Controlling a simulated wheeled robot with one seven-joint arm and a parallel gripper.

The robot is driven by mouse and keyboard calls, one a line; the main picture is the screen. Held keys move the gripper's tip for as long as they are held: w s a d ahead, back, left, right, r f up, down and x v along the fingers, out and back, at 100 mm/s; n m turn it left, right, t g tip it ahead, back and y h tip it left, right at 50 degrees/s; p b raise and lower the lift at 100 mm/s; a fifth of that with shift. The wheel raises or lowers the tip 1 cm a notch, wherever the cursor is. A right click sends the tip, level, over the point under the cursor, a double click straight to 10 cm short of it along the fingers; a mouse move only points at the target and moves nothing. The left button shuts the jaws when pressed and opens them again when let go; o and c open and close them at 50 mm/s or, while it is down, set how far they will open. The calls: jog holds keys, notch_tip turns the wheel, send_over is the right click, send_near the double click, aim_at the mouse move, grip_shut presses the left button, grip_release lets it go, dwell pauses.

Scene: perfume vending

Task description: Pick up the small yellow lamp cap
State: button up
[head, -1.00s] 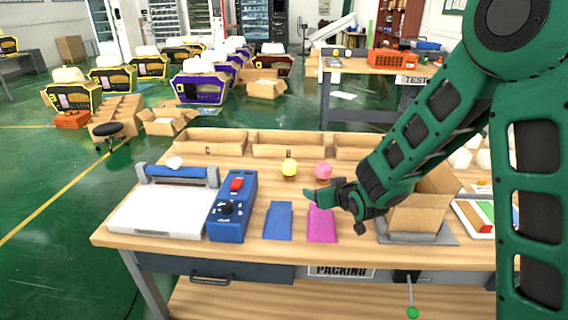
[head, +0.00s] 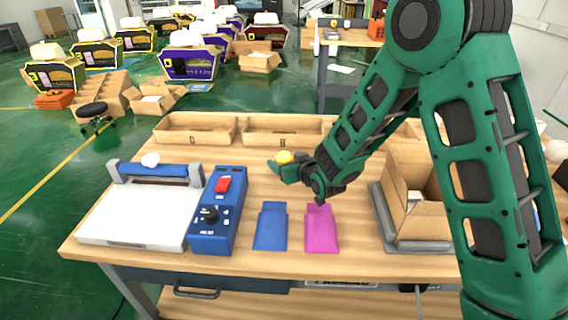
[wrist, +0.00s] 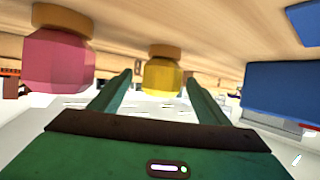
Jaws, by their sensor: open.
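The yellow lamp cap (head: 284,157) stands on the table just beyond my gripper (head: 280,172) in the head view. In the wrist view, which looks upside down, the yellow cap (wrist: 163,77) has an orange-brown end against the table. It appears between the two green fingers of my gripper (wrist: 158,84). The fingers are apart, with nothing held. From these views I cannot tell how far past the fingertips the cap lies.
A similar pink piece (wrist: 58,62) stands beside the yellow one in the wrist view; my arm hides it in the head view. Blue (head: 270,226) and pink pouches (head: 320,228) lie in front. A blue control box (head: 214,213) stands left, an open carton (head: 410,205) right.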

jog(key=shift+x, duration=2.7)
jog(key=c, duration=1.2)
